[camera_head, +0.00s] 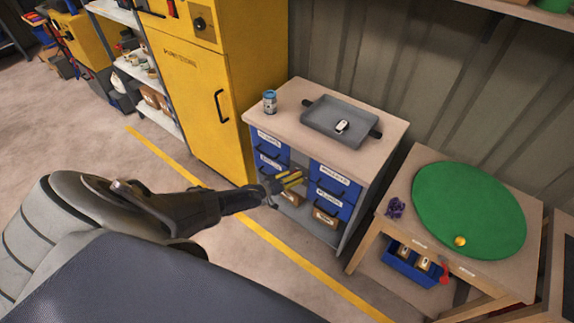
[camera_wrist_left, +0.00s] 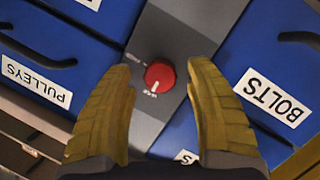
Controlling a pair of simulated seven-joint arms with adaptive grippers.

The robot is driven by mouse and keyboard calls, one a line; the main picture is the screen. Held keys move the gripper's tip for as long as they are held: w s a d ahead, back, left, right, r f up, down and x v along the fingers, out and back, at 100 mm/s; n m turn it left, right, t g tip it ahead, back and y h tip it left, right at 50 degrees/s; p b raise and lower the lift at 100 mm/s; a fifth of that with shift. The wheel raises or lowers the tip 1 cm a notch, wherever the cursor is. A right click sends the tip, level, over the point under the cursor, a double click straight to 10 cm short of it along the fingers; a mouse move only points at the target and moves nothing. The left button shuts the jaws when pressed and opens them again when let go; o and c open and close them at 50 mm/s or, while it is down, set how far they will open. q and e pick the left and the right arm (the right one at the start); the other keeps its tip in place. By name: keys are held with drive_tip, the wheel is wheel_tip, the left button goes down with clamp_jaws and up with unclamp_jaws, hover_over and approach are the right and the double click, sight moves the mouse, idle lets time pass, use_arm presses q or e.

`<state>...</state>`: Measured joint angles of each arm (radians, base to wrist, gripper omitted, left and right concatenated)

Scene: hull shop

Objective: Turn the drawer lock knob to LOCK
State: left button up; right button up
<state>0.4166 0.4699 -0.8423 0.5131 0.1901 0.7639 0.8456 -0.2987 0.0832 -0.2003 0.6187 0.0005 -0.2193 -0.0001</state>
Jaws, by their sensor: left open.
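The red lock knob (camera_wrist_left: 159,76) sits on a grey strip between blue drawers in the left wrist view. A pale mark on it points to the lower edge of the picture, toward one of two small labels that I cannot read surely. My left gripper (camera_head: 298,180) is at the front of the drawer cabinet (camera_head: 358,215) in the head view. In the left wrist view its yellow fingers (camera_wrist_left: 163,68) are open, one on each side of the knob, with gaps visible. The knob is hidden in the head view. My right gripper is not in view.
A grey tray (camera_head: 340,124) and a can (camera_head: 269,101) stand on the cabinet top. Drawers labelled PULLEYS (camera_wrist_left: 36,82) and BOLTS (camera_wrist_left: 272,97) flank the knob. A yellow locker (camera_head: 190,100) is left of the cabinet, a table with a green disc (camera_head: 470,210) right.

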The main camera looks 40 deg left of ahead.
use_arm(q)
drive_tip(key=v, duration=1.2)
idle(0.6)
